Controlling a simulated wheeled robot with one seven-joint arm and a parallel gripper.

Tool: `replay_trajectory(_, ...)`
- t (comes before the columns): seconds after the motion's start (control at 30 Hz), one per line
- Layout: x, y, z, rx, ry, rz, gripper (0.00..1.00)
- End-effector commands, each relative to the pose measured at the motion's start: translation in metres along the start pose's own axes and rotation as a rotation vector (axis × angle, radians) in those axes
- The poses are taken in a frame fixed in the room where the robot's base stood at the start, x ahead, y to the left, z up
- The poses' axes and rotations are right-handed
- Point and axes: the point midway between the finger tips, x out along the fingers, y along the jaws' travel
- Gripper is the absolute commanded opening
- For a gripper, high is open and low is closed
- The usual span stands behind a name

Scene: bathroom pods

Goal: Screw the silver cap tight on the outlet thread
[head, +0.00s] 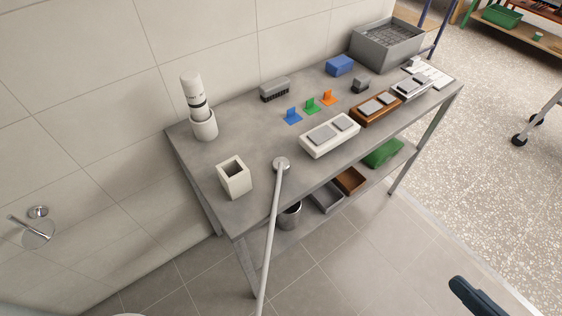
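On the wall at the far left is a chrome fitting (38,212), with a larger round plate (40,233) and a thin bar close below it. The fitting is small, and I cannot tell whether it carries the outlet thread. I cannot pick out a silver cap with certainty. A small round grey disc (281,162) shows against the front part of the table, at the top of a long thin pole (270,240); I cannot tell whether it touches the table. My gripper is not in view, and what it holds cannot be seen.
A grey table (245,135) stands along the tiled wall. On it are a white bottle in a cup (204,125), a square beige holder (233,178), a brush (274,90), small coloured brackets, shallow trays and a grey crate (386,45). A dark blue shape (475,298) is cut off lower right.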

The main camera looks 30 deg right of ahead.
Motion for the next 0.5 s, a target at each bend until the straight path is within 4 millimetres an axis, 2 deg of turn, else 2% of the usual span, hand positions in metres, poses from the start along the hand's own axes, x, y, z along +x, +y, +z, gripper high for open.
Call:
replay_trajectory(0.07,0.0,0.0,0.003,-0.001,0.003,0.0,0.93)
replay_trajectory(0.13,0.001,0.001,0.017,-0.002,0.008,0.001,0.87)
replay_trajectory(0.23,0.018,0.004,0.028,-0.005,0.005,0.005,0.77)
replay_trajectory(0.37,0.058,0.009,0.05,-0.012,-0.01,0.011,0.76)
replay_trajectory(0.5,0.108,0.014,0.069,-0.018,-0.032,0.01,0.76)
